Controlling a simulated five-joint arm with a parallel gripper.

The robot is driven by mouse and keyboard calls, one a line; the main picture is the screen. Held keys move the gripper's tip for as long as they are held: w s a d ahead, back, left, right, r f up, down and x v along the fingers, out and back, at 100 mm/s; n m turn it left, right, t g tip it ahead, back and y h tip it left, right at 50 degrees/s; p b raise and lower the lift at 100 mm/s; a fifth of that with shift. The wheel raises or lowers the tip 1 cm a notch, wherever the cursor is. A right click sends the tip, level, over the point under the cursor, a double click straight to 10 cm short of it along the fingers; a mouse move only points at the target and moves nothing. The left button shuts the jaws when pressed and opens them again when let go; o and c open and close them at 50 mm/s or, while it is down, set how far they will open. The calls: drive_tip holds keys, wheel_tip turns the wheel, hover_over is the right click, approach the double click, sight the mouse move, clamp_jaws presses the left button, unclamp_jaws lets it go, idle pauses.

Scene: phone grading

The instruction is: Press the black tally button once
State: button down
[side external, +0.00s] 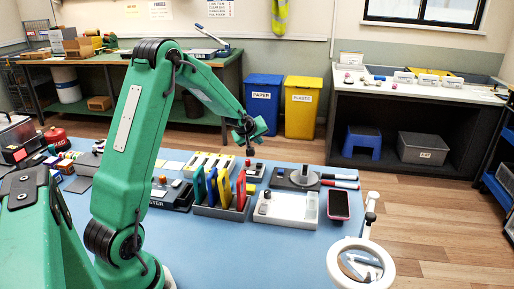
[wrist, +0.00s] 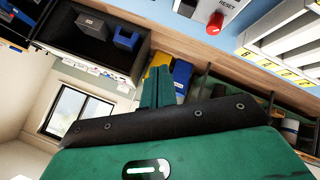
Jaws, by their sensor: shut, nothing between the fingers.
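My gripper (side external: 249,137) is in the air above the far middle of the blue table, pointing down, fingers together and empty. In the wrist view its green fingers (wrist: 165,84) lie side by side. Below it in the side external view is a small box (side external: 257,173), with a gap between fingertips and box. The wrist view shows a red button (wrist: 214,24) beside a RESET label on a light panel at the top edge. I cannot make out the black tally button clearly in either view; it is too small or out of frame.
A rack of coloured upright panels (side external: 221,210) stands just in front of the box. A yellow-and-white slotted tray (side external: 207,163) is to its left, a dark stand (side external: 300,178) to its right. A phone (side external: 339,205) and a ring lamp (side external: 333,262) are farther right.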

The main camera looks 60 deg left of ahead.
hover_over(258, 168)
drive_tip(key=shift+f, duration=3.4)
drive_tip(key=shift+d+f, duration=0.15)
drive_tip(key=shift+f, duration=0.75)
idle(0.7)
drive_tip(key=shift+r, duration=0.9)
drive_tip(key=shift+r, duration=0.15)
drive_tip(key=shift+r, duration=2.4)
